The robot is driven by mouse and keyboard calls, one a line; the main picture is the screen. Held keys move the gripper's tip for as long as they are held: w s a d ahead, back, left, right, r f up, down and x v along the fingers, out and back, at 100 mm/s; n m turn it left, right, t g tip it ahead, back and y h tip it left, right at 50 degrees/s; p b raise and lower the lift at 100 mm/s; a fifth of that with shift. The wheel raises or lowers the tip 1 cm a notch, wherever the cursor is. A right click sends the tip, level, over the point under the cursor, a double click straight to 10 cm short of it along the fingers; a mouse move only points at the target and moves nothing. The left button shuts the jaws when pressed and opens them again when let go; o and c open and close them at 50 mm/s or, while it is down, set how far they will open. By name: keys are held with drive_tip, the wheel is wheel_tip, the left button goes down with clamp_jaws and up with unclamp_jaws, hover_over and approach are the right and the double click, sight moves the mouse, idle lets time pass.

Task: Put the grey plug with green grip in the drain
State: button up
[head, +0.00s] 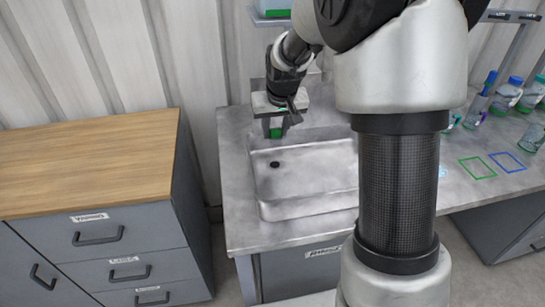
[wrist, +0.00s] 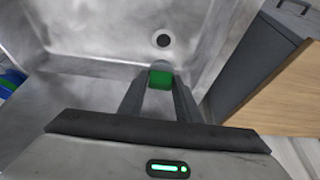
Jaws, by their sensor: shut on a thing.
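My gripper (head: 276,124) is shut on the green grip of the plug (head: 276,133), above the back left part of the sink. In the wrist view, my gripper (wrist: 159,84) has its two fingers on either side of the green grip (wrist: 160,80). Little of the plug's grey part can be made out. The drain (head: 274,164) is a dark round hole in the sink floor, uncovered and apart from the plug. In the wrist view, the drain (wrist: 163,40) lies just beyond the plug, almost straight ahead of the fingertips.
The grey sink basin (head: 300,208) has raised walls and an empty visible floor. A wood-topped drawer cabinet (head: 85,160) stands to the left. Bottles (head: 507,95) stand at the right of the counter, near green and blue outlines. My arm hides the sink's right part.

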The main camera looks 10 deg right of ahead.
drive_tip(key=f, duration=0.5)
drive_tip(key=f+b, duration=0.1)
drive_tip(key=f, duration=0.3)
drive_tip(key=shift+w+f, duration=0.2)
drive_tip(key=shift+f, duration=0.2)
drive_tip(key=shift+f, duration=0.25)
drive_tip(key=o, duration=1)
drive_tip(key=shift+r, duration=0.1)
